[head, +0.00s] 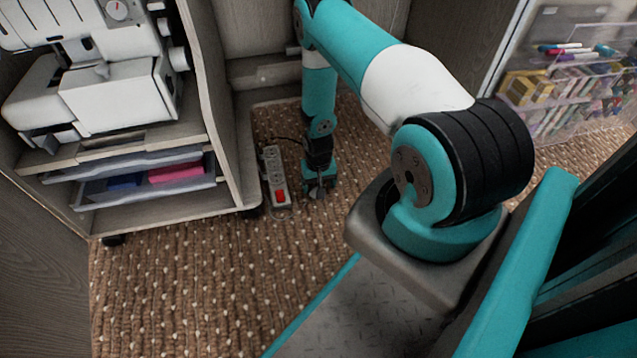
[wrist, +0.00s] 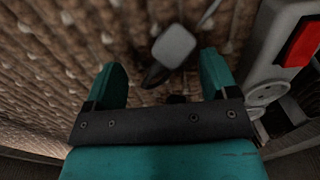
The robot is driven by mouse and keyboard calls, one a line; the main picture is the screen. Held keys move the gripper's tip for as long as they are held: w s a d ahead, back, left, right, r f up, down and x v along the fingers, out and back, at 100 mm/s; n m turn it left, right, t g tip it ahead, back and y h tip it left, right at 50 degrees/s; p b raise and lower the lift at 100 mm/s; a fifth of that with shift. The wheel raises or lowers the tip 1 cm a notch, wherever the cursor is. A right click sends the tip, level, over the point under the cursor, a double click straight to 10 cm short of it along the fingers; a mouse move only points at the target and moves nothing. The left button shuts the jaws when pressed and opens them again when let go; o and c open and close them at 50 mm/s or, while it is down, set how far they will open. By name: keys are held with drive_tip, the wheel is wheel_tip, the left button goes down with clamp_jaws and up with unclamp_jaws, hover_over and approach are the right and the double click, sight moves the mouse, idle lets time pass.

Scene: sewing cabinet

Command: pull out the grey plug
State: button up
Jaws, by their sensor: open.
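The grey plug (wrist: 174,46) shows in the wrist view as a rounded square block over the carpet, left of the white power strip (wrist: 262,50). A gap of carpet shows between plug and strip; I cannot tell the plug's height. A pale cord runs up right from it, and a dark shape lies under its lower left. My gripper (wrist: 162,62) is open and empty, with the plug just beyond its fingertips, nearer the right finger. In the head view my gripper (head: 319,184) is low beside the strip (head: 272,172), right of its red switch.
A wooden sewing cabinet (head: 226,120) stands left of the strip, with a white sewing machine (head: 120,90) and shallow trays (head: 140,180). A dark cord runs behind the strip. A clear box of coloured items (head: 580,95) stands at the right. Carpet (head: 190,290) is open in front.

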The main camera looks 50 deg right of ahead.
wheel_tip(320, 180, up, 5)
drive_tip(key=p, duration=0.3)
drive_tip(key=shift+r+p, duration=0.15)
drive_tip(key=shift+p, duration=0.2)
drive_tip(key=w+a+b, duration=0.2)
drive_tip(key=w, duration=0.1)
drive_tip(key=w+a+b, duration=0.2)
drive_tip(key=w, duration=0.1)
drive_tip(key=w+a+b, duration=0.2)
drive_tip(key=w+a, duration=0.1)
drive_tip(key=w, duration=0.1)
drive_tip(key=shift+f, duration=0.4)
drive_tip(key=shift+w+a+r, duration=0.15)
drive_tip(key=shift+w+a, duration=0.1)
drive_tip(key=shift+w, duration=0.05)
